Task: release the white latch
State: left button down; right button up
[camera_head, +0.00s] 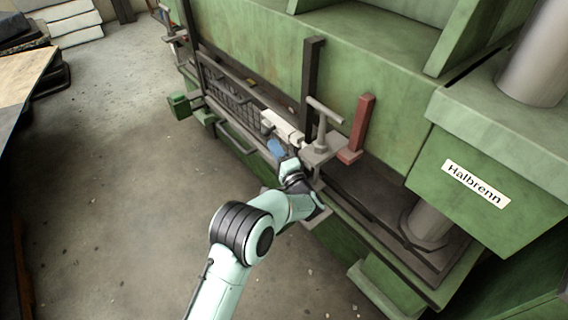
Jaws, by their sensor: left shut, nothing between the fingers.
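The white latch (281,126) is a pale block on the front edge of the green machine, in the middle of the head view, left of a grey T-shaped handle. My left gripper (278,148) reaches up from the bottom of the view. It is shut and empty, with its bluish tip just below the latch. I cannot tell whether the tip touches the latch. My wrist partly hides the gripper and the machine edge behind it. My right gripper is out of view.
The T-shaped handle (322,128) and a red upright bar (361,125) stand right of the latch. A dark mesh guard (232,101) is to its left. The green machine (385,75) fills the right side. The concrete floor (120,170) at left is clear.

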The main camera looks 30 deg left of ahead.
aim_at(263, 135)
pick_arm(q)
jog(key=shift+x, duration=1)
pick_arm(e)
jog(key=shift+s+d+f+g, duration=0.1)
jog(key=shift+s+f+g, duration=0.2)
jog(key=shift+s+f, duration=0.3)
pick_arm(q)
jog(key=a, duration=0.1)
jog(key=w+a, duration=0.1)
jog(key=a, duration=0.2)
jog(key=shift+w+b, duration=0.35)
jog(key=shift+b, duration=0.05)
jog(key=shift+a+r, duration=0.1)
jog(key=shift+a, duration=0.05)
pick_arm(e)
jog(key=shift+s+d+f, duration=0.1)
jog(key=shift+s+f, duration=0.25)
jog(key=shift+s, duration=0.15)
pick_arm(q)
jog(key=shift+s, duration=0.1)
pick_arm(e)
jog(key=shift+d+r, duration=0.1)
